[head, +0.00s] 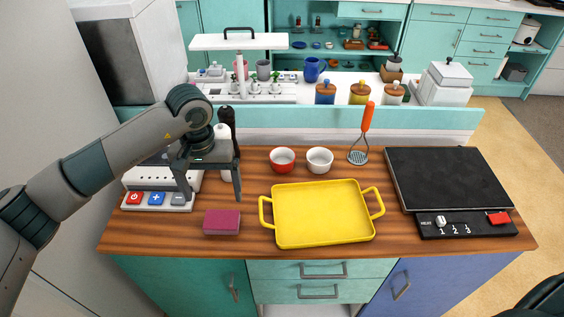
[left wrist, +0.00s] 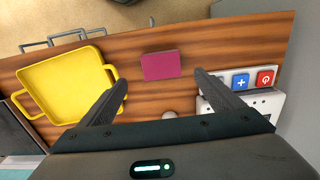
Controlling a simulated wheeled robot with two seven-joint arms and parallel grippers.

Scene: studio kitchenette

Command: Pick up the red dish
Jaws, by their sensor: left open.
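The red dish (head: 282,160) is a small round bowl, red outside and white inside. It stands upright on the wooden counter, behind the yellow tray and just left of a white bowl (head: 319,160). My left gripper (head: 212,197) is open and empty, pointing down above the counter to the left of the red dish and apart from it. In the left wrist view the open fingers (left wrist: 160,80) have a magenta block (left wrist: 161,65) on the counter beyond them. I do not see the red dish in that view.
The yellow two-handled tray (head: 322,213) lies in front of the bowls. A masher with an orange handle (head: 366,117) stands right of them. Dark and white bottles (head: 227,120) stand close behind my left gripper. A black hob (head: 447,178) fills the right side.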

